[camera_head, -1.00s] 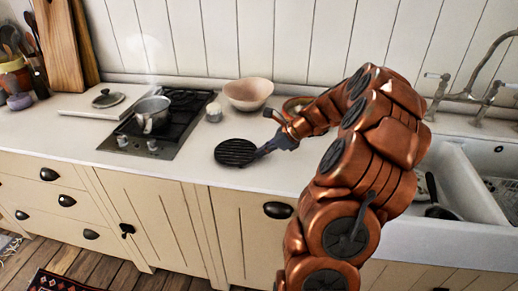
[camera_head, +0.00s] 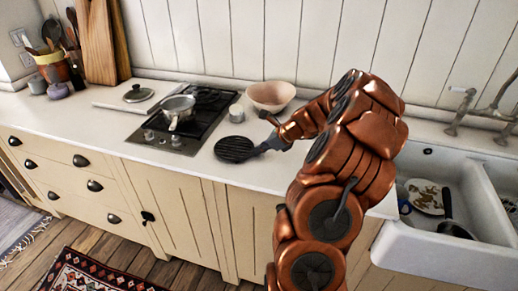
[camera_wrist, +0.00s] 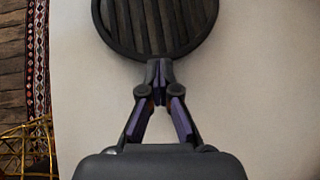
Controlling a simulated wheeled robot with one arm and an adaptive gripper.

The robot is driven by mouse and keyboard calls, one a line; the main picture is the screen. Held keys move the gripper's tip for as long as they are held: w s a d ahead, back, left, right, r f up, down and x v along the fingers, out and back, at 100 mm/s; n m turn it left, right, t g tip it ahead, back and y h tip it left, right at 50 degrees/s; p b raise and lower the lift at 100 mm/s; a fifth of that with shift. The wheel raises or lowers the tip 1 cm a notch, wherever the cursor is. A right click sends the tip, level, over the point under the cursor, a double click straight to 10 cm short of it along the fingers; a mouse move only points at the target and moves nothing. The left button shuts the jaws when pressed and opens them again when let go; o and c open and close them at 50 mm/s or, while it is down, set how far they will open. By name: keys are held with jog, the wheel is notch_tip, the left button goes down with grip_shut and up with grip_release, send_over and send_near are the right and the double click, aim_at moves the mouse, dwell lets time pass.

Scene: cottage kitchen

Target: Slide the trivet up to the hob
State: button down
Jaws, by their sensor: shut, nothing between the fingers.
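The trivet (camera_head: 234,149) is a round black slatted disc lying flat on the white worktop, a little right of the hob's front corner. In the wrist view the trivet (camera_wrist: 152,22) fills the top middle. The hob (camera_head: 190,124) is a dark gas plate with knobs at its front, and a gap of bare worktop shows between it and the trivet. My gripper (camera_head: 256,151) is shut and empty at the trivet's right edge. In the wrist view my gripper's closed tips (camera_wrist: 160,66) are at the trivet's near rim, apparently touching it.
A steel saucepan (camera_head: 176,110) stands on the hob. A lid (camera_head: 138,93) lies left of the hob. The sink (camera_head: 440,225) is at right.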

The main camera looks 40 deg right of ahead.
jog(key=s, duration=0.1)
jog(key=s+d+p, duration=0.1)
jog(key=s+d, duration=0.1)
jog(key=shift+s+r, duration=0.2)
jog(key=shift+r, duration=0.05)
jog(key=b+v, duration=0.2)
jog(key=v, duration=0.7)
jog(key=shift+s+r, duration=0.2)
jog(key=shift+s, duration=0.1)
